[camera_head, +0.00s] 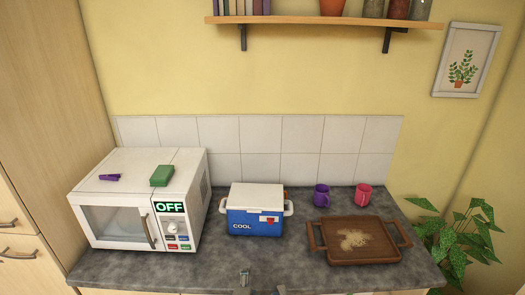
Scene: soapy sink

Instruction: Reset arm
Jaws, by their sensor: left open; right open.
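Two small dark grey pieces show at the bottom edge in the head view, left of the tray and in front of the cooler. They look like fingertips of mine, but I cannot tell which arm they belong to or whether they are one gripper or two. They are apart, with bare counter visible between them and no object there. No arm shows and neither gripper is seen whole.
On the grey counter (300,272) stand a white microwave (115,220) reading OFF, with a green sponge (162,176) and purple item (109,177) on top, a blue-white cooler (255,210), purple mug (321,195), red mug (363,194) and brown tray (365,258) with crumbs.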

